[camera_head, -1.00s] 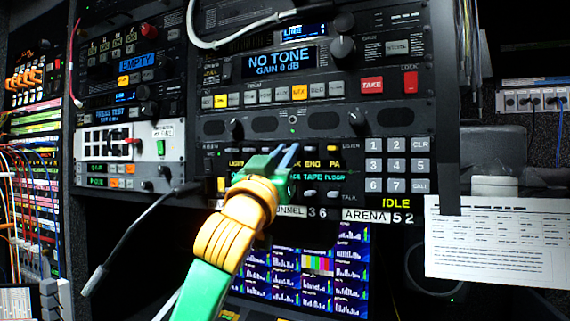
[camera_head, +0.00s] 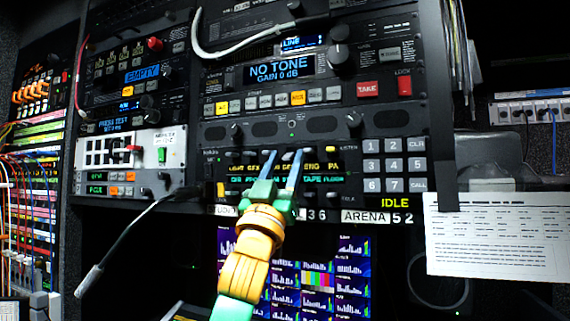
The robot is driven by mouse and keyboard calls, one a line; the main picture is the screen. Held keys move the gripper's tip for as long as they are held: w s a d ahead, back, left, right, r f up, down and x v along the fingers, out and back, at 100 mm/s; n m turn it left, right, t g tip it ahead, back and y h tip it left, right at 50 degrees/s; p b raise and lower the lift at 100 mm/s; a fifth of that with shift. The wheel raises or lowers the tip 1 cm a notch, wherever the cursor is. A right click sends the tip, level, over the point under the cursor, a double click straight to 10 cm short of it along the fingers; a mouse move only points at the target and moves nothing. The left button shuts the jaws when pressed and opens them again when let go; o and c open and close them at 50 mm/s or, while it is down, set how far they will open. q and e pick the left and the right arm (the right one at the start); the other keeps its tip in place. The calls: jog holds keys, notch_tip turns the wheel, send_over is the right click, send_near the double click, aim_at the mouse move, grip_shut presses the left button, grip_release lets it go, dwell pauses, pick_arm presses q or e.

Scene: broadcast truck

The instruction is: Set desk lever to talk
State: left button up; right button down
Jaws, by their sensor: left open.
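The intercom panel (camera_head: 385,196) has two rows of small levers, with LISTEN marked above and TALK below at the right. Its upper yellow labels read LIGHT, GFX, ENG and PA. The spot between GFX and ENG, where the desk label belongs, is mostly covered by my left gripper (camera_head: 284,157). The desk lever is not clearly visible, so I cannot tell its position. My left gripper is open, its two fingers pointing up and set apart side by side in front of that spot. I cannot tell whether they touch a lever. My right gripper is out of view.
A keypad (camera_head: 394,164) sits right of the levers, and a tone unit (camera_head: 280,71) is above. A thin gooseneck microphone (camera_head: 125,235) hangs at the left. Paper sheet (camera_head: 497,236) hangs at the right. Screens (camera_head: 345,275) are below, behind my left arm.

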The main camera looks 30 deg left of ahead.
pick_arm(q)
jog(key=shift+s+f, duration=0.1)
jog(key=shift+f, duration=0.2)
jog(key=b+v, duration=0.5)
jog(key=v, duration=0.1)
jog(key=shift+s+f+b, duration=0.15)
jog(key=shift+s+b, duration=0.1)
jog(key=shift+b, duration=0.05)
